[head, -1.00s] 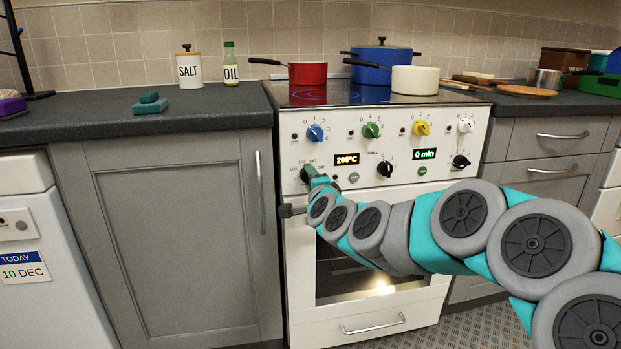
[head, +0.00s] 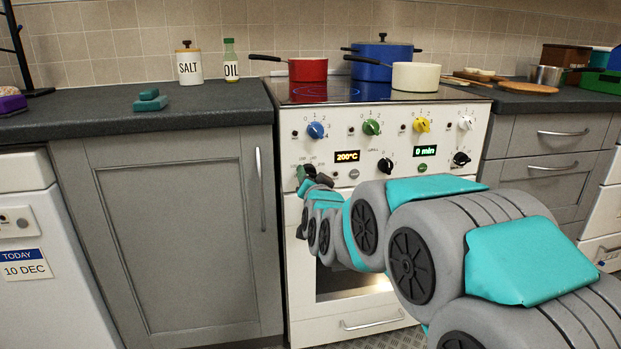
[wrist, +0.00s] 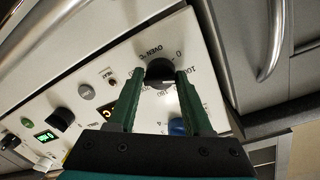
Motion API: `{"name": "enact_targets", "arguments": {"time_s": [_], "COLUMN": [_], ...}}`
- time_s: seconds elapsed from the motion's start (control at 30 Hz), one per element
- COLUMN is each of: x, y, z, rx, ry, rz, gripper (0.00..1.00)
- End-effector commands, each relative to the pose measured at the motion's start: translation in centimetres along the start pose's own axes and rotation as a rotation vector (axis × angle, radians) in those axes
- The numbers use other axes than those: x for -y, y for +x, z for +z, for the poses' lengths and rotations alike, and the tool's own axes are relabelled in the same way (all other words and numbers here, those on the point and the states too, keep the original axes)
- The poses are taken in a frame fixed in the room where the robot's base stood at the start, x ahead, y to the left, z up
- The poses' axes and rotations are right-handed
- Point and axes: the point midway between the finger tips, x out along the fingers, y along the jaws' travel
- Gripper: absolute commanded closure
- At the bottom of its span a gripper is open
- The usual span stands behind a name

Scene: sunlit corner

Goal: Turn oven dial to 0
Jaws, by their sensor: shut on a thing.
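The oven dial (wrist: 159,71) is a black knob at the left end of the stove's control panel, below the blue knob. In the wrist view the printed OVEN °C and a 0 show beside it. My gripper (wrist: 161,78) has its two green fingers on either side of this dial and is shut on it. In the head view my gripper (head: 306,179) covers the dial, so its pointer cannot be read there. The oven display (head: 346,156) reads 200°C.
Blue (head: 316,130), green, yellow and white knobs line the panel above. A black grill knob (head: 385,165) and a timer knob (head: 460,159) sit to the right. Red (head: 307,70), blue and cream pots stand on the hob. The oven door is closed below my arm.

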Motion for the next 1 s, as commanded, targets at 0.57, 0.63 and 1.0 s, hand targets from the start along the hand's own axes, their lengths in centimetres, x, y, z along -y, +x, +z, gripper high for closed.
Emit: {"name": "enact_targets", "arguments": {"time_s": [0.57,0.63,1.0], "x": [0.05,0.04,0.05], "y": [0.03,0.03,0.03], "z": [0.23,0.24,0.28], "rx": [-0.041,-0.044,-0.054], "ry": [-0.525,-0.575,-0.737], "rz": [0.004,0.004,0.007], "gripper": [1.00,1.00,1.00]}}
